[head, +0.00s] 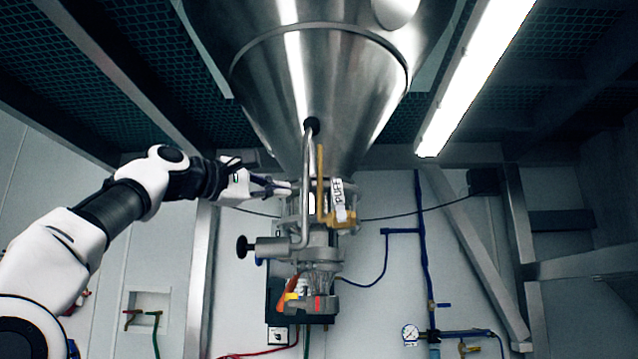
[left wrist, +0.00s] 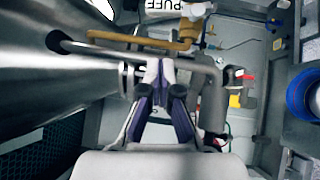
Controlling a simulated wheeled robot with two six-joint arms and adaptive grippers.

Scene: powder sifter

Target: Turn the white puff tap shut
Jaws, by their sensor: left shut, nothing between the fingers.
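A white label reading PUFF (head: 338,190) hangs beside a yellow bar (head: 320,170) on the valve assembly under the steel cone. The yellow bar stands upright in the head view and ends in a yellow fitting (head: 340,221). In the left wrist view the yellow bar (left wrist: 135,40) runs across, with the PUFF label (left wrist: 163,4) at the top edge. My left gripper (head: 288,188) is shut and empty, just left of the grey bent pipe (head: 306,165). In the left wrist view, its closed fingertips (left wrist: 160,72) are close to that pipe; contact is unclear. My right gripper is out of view.
The steel cone (head: 320,80) fills the space above. A grey side fitting with a black knob (head: 242,247) and a clamp (head: 312,304) sit below. Blue pipework with a gauge (head: 410,333) is at lower right.

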